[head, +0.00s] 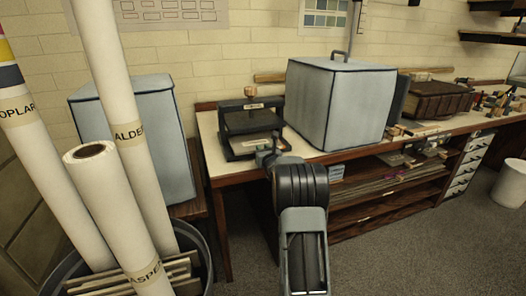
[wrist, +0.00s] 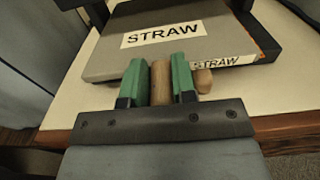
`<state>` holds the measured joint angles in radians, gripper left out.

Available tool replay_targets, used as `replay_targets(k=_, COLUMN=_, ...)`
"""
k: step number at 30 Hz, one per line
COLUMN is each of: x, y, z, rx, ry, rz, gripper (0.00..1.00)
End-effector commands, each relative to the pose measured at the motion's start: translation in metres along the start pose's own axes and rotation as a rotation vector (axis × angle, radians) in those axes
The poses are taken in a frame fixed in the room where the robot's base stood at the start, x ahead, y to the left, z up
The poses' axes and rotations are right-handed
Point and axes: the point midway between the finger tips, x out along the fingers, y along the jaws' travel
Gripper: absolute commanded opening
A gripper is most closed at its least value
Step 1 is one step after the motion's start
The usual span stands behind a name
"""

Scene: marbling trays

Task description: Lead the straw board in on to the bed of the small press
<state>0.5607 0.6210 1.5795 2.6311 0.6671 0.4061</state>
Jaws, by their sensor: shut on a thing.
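The straw board (wrist: 108,58) is a grey slab with a white STRAW label on top. In the wrist view it lies in the mouth of the small press, between its dark sides, and reaches out at the front left. The small press (head: 250,104) is a black frame on the bench; the board (head: 250,143) shows low inside it. My gripper (wrist: 159,64) has green fingertips and is shut on a wooden peg (wrist: 160,84) at the board's front edge. In the head view my gripper (head: 268,155) is at the press's front; its fingertips are hard to make out.
A second STRAW label (wrist: 222,61) and a wooden knob (wrist: 203,80) are right of my fingers. A pale blue covered box (head: 340,105) stands close right of the press. Tall paper rolls (head: 110,200) in a bin are at left. Bare bench top (wrist: 285,95) shows at right.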

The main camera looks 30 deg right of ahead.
Motion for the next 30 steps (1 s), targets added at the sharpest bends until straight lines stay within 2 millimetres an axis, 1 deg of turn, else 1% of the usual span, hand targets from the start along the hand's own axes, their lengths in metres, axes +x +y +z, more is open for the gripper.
replay_targets(k=1, x=0.0, y=0.0, z=0.001, rx=0.0, ry=-0.004, rz=0.0, gripper=0.27)
replay_targets(k=9, x=0.0, y=0.0, z=0.001, rx=0.0, ry=-0.002, rz=0.0, gripper=0.53)
replay_targets(k=10, x=0.0, y=0.0, z=0.001, rx=0.0, ry=-0.002, rz=0.0, gripper=0.55)
replay_targets(k=17, x=-0.001, y=0.0, z=-0.002, rx=0.0, ry=0.003, rz=0.0, gripper=0.55)
replay_targets(k=20, x=-0.005, y=0.0, z=-0.001, rx=0.0, ry=0.002, rz=-0.001, gripper=0.55)
replay_targets(k=23, x=-0.017, y=-0.001, z=0.0, rx=0.0, ry=0.002, rz=-0.002, gripper=0.55)
replay_targets(k=26, x=-0.035, y=-0.001, z=0.0, rx=0.0, ry=0.001, rz=-0.002, gripper=0.55)
replay_targets(k=30, x=-0.064, y=-0.001, z=0.001, rx=0.0, ry=0.0, rz=-0.002, gripper=0.55)
